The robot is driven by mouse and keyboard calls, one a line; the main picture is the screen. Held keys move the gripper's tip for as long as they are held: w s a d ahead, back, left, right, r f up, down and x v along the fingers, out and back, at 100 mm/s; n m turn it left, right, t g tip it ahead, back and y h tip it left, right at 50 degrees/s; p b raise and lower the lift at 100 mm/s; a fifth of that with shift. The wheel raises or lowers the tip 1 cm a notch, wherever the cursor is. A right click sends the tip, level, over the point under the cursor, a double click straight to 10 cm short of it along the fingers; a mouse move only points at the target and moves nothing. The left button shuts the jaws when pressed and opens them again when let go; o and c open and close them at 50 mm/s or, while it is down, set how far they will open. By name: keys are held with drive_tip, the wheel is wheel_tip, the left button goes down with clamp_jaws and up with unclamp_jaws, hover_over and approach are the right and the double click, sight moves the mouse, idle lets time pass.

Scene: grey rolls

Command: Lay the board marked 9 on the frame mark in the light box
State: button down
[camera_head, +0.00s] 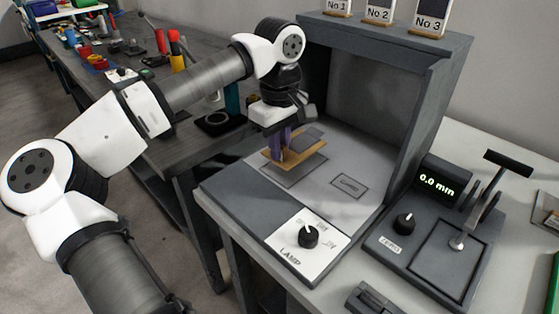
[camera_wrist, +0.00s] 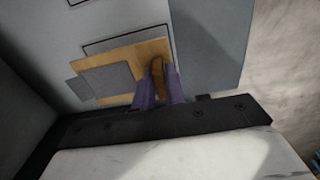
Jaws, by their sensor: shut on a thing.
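My gripper (camera_head: 281,153) is inside the light box (camera_head: 318,72), its purple fingers shut on the upright wooden grip of a tan board (camera_head: 313,160). The board has a grey panel on its top; it also shows in the wrist view (camera_wrist: 150,50). No number can be read on it. The board appears to be a little above the box floor, roughly level. A dark-outlined rectangle, the frame mark (camera_head: 292,180), lies beneath it, largely covered. In the wrist view, the mark's outline (camera_wrist: 126,37) sticks out past the board's far edge.
A smaller outlined mark labelled CARD (camera_head: 349,186) is right of the board. A lamp knob (camera_head: 308,236) is on the box's front panel. A gauge reading 0.0 mm (camera_head: 437,186) stands to the right. Number signs (camera_head: 378,12) stand on the box top.

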sight(279, 163)
drive_tip(key=shift+f, duration=2.1)
drive_tip(key=shift+f, duration=0.2)
drive_tip(key=c, duration=1.5)
unclamp_jaws()
drive_tip(key=shift+r, duration=0.1)
drive_tip(key=shift+o, duration=0.2)
drive_tip(key=shift+r, duration=0.1)
